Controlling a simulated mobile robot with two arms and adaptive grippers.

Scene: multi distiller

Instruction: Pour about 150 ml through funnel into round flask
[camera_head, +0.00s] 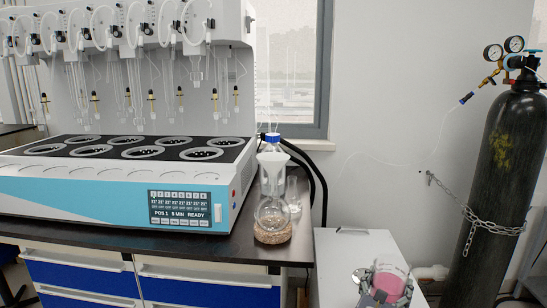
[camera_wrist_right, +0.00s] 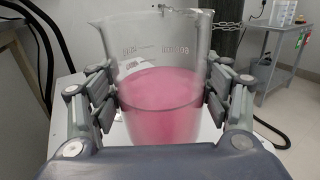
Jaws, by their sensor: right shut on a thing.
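My right gripper (camera_head: 383,285) is shut on a clear beaker (camera_head: 392,268) of pink liquid at the lower right of the head view. In the right wrist view the beaker (camera_wrist_right: 160,50) stands between the two fingers (camera_wrist_right: 158,100), and the pink liquid fills its lower part. The round flask (camera_head: 271,214) sits on a cork-coloured ring (camera_head: 272,236) at the bench's right end. A white funnel (camera_head: 272,160) stands in its neck. The gripper and beaker are to the right of the flask and lower in the picture. My left gripper is not in view.
The distiller (camera_head: 110,195) fills the left of the bench. A white surface (camera_head: 345,250) lies below the bench's right edge. A chained black gas cylinder (camera_head: 505,170) stands at the right.

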